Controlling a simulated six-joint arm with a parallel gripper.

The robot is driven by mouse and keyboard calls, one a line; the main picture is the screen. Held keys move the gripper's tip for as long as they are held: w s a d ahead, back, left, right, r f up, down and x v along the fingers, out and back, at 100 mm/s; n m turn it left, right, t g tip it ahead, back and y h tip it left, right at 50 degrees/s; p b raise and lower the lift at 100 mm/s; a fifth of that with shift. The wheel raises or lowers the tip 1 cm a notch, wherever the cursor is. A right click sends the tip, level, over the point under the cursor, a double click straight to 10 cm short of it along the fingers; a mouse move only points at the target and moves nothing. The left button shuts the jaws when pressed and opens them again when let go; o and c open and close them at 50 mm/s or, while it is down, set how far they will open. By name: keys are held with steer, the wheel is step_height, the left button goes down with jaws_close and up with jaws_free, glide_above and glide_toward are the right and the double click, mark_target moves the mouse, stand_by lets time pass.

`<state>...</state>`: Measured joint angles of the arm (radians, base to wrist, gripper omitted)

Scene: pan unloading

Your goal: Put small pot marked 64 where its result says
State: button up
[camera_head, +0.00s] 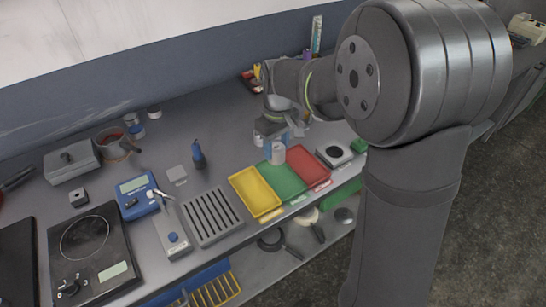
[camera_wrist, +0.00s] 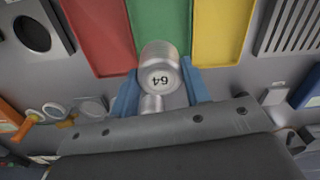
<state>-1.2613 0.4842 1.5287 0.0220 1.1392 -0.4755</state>
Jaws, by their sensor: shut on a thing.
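The yellow tray (camera_head: 256,193) is left of the green one, the red tray (camera_head: 309,168) right. The blue device (camera_head: 137,190) has a display I cannot read.
A slotted grey rack (camera_head: 212,215) and a grey device with a lever (camera_head: 171,240) stand left of the trays. A hotplate (camera_head: 92,255) is at front left. All three trays look empty.

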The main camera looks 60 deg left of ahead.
steer(key=shift+s+a+f, duration=0.35)
steer(key=shift+a+f, duration=0.05)
steer(key=shift+a, duration=0.05)
steer(key=shift+f, duration=1.9)
steer(key=shift+f, duration=0.15)
steer(key=o, duration=1.1)
step_height(320, 180, up, 12)
steer(key=shift+w+r, duration=0.15)
steer(key=shift+r, duration=0.05)
